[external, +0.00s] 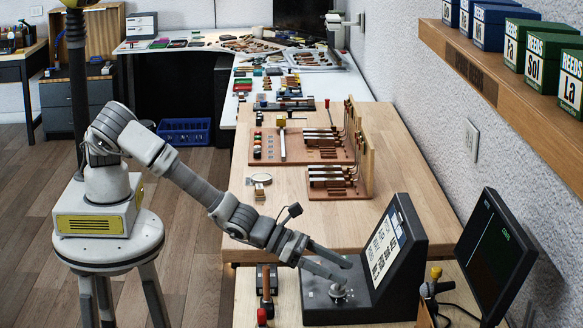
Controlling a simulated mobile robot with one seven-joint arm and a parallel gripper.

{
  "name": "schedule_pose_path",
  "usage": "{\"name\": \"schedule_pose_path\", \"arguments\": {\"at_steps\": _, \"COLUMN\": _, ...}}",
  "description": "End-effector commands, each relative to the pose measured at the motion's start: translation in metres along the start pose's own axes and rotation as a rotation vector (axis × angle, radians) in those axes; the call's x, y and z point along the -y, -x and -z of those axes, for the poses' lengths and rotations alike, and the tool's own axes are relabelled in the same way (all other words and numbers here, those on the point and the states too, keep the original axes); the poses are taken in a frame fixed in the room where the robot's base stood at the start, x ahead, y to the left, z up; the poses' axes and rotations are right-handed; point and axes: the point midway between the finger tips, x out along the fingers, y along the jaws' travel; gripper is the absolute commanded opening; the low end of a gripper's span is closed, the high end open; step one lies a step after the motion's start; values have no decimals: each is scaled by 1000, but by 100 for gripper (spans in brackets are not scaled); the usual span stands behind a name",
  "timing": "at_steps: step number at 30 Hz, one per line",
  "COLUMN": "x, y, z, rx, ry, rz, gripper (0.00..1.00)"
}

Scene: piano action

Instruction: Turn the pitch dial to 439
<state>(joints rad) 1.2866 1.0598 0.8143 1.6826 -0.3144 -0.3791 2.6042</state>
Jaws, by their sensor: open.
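The tuning device (413,250) is a dark box with a slanted, light front panel (384,243) and a flat grey base in front of it. A small round grey knob (338,295), which looks like the pitch dial, stands on that base. Its setting is too small to read. My gripper (347,273) reaches in from the left, low over the base, with its fingers apart and pointing right. The fingers are right by the knob and partly cover it. I cannot tell whether they touch it.
A dark monitor (494,256) with faint green text stands to the right. A red-ended tool (264,297) lies left of the device.

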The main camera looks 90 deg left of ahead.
Motion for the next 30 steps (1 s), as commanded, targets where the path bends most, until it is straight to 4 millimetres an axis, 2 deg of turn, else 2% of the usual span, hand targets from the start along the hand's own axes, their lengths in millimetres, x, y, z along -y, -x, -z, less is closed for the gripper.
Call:
{"name": "schedule_pose_path", "arguments": {"at_steps": 3, "x": 15, "y": 18, "z": -4, "rx": 0, "ry": -3, "rz": 4, "gripper": 72}}
{"name": "schedule_pose_path", "arguments": {"at_steps": 18, "x": 62, "y": 84, "z": -24, "rx": 0, "ry": -2, "rz": 3, "gripper": 72}}
{"name": "schedule_pose_path", "arguments": {"at_steps": 24, "x": 74, "y": 101, "z": -29, "rx": 0, "ry": -1, "rz": 1, "gripper": 72}}
{"name": "schedule_pose_path", "arguments": {"at_steps": 30, "x": 78, "y": 107, "z": -31, "rx": -1, "ry": 0, "rz": 0, "gripper": 72}}
